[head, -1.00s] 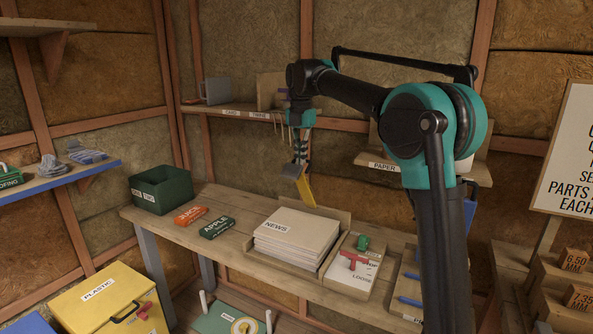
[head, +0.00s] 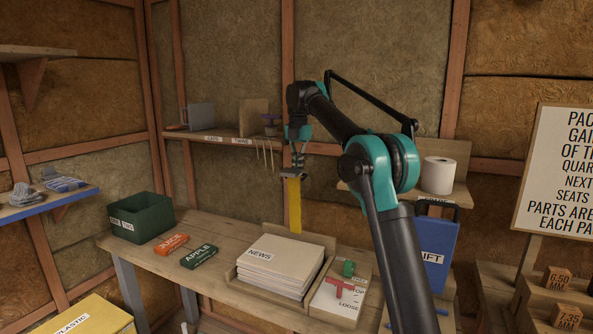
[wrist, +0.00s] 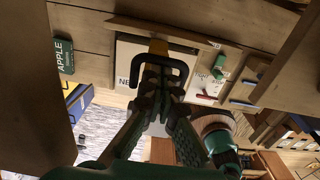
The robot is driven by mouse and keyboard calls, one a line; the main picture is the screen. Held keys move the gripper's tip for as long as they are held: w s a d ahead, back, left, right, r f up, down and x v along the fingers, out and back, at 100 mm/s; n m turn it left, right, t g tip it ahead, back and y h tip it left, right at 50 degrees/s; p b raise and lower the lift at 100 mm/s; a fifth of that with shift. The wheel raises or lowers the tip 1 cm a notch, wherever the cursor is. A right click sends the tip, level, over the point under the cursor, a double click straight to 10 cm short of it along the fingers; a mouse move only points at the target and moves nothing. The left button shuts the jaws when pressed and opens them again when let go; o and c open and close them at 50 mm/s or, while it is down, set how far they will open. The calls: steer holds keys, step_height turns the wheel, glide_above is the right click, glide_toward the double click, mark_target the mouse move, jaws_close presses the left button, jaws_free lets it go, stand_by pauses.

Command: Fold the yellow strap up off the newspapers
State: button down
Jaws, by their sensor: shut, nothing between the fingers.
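The yellow strap (head: 294,206) stands nearly upright in the head view, above the back of the newspapers (head: 282,258). Its top end is at my gripper (head: 292,174), and its lower end meets the back of the stack's wooden tray (head: 318,240). The newspapers' top, labelled NEWS, is clear of the strap. In the wrist view my gripper (wrist: 160,75) is shut with nothing between the fingers. A dark U-shaped loop (wrist: 148,22) surrounds the fingertip area there, with part of the yellow strap (wrist: 158,46) behind it. I cannot tell whether the fingers touch the loop.
A tray (head: 340,298) with red and green pieces stands right of the newspapers. Orange (head: 171,244) and dark green (head: 199,256) boxes and a green bin (head: 141,217) are to the left. A shelf (head: 225,138) hangs behind my gripper; a blue case (head: 437,250) is at right.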

stand_by(0.3)
step_height(320, 180, up, 7)
steer(key=shift+r, duration=0.2)
stand_by(0.5)
